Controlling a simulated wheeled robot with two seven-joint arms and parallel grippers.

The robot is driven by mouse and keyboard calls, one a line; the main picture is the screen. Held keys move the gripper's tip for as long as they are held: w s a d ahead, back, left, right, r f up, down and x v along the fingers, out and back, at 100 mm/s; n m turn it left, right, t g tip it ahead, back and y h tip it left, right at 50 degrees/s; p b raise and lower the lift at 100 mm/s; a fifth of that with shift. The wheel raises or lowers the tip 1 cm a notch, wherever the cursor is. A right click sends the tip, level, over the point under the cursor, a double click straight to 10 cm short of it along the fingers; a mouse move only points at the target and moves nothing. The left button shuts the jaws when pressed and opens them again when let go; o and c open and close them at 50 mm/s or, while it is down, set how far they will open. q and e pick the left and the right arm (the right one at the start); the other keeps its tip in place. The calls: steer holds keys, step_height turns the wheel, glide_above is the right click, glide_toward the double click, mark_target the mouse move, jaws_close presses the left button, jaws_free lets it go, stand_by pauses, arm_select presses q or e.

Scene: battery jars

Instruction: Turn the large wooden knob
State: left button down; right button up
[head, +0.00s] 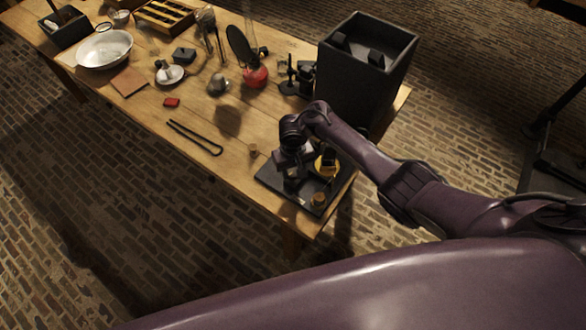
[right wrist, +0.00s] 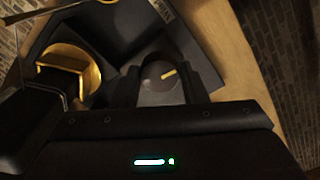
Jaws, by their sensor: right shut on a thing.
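My right gripper (head: 291,180) reaches down over the black base plate (head: 269,178) at the table's near right corner. In the right wrist view, my right gripper (right wrist: 164,82) has a finger on each side of a round knob (right wrist: 154,73) and is shut on it. The knob's top looks dark, with a pale yellow pointer mark slanting up to the right; its wood cannot be made out. In the head view the gripper hides this knob. A smaller wooden knob (head: 318,199) stands at the plate's near corner. My left gripper is not in view.
A yellow brass part (head: 327,167) stands on the plate close beside the gripper; it also shows in the right wrist view (right wrist: 70,66). A tall dark box (head: 350,85) stands behind. Black tongs (head: 195,137) and a small cork (head: 252,150) lie to the left.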

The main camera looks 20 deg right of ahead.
mark_target(293, 171)
steer(key=shift+w+r+m, duration=0.15)
steer(key=shift+w+m, duration=0.05)
steer(key=shift+m, duration=0.5)
steer(key=shift+m, duration=0.3)
steer(key=o, duration=1)
steer(key=shift+s, duration=0.1)
step_height(293, 171, up, 7)
steer(key=shift+f, duration=0.1)
steer(key=shift+r, duration=0.45)
